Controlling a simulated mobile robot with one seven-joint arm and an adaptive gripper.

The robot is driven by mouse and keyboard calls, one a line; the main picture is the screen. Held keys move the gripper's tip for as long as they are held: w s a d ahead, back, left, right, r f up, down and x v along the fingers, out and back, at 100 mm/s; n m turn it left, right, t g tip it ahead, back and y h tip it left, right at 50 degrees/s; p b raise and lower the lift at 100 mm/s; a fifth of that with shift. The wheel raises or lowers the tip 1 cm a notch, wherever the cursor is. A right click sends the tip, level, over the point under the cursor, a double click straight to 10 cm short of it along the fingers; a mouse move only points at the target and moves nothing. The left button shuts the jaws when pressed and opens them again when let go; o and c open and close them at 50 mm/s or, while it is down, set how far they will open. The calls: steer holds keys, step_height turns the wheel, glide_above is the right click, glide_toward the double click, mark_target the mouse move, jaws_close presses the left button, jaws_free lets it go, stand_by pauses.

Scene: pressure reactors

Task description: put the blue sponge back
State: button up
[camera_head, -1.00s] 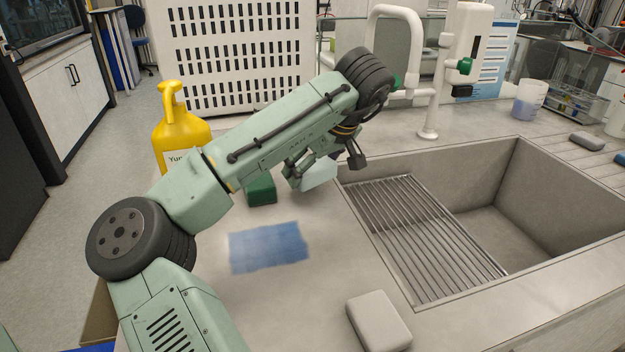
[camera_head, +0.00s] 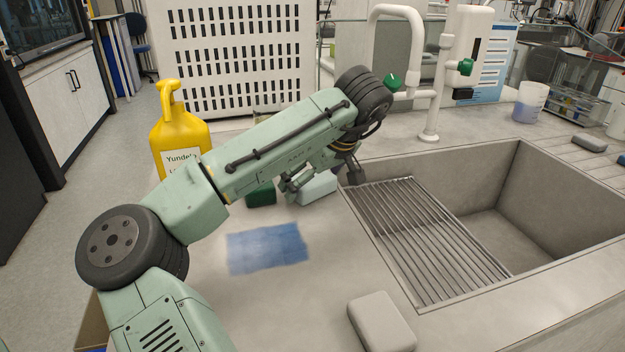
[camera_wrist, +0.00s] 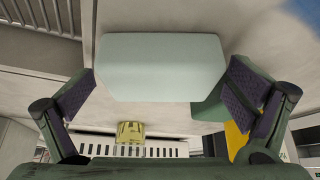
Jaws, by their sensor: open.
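The blue sponge, a pale blue block (camera_head: 318,188), sits on the counter left of the sink, partly hidden by my gripper. My gripper (camera_head: 322,177) is over it, pointing down. In the wrist view the pale block (camera_wrist: 160,66) lies between my two spread fingers, close to both fingertips. A dark green sponge (camera_head: 261,194) stands just left of it, partly hidden under my arm, and a corner of it shows by the right finger in the wrist view.
A blue cloth (camera_head: 267,248) lies nearer on the counter. A grey sponge (camera_head: 382,322) is at the front. The sink (camera_head: 570,190) with its metal rack (camera_head: 425,240) is to the right. A yellow bottle (camera_head: 180,135) stands left; a white faucet (camera_head: 430,120) stands behind.

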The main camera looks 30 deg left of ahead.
steer(key=shift+r, duration=0.3)
steer(key=shift+d+r, duration=0.2)
steer(key=v, duration=1.1)
steer(key=shift+b, duration=0.35)
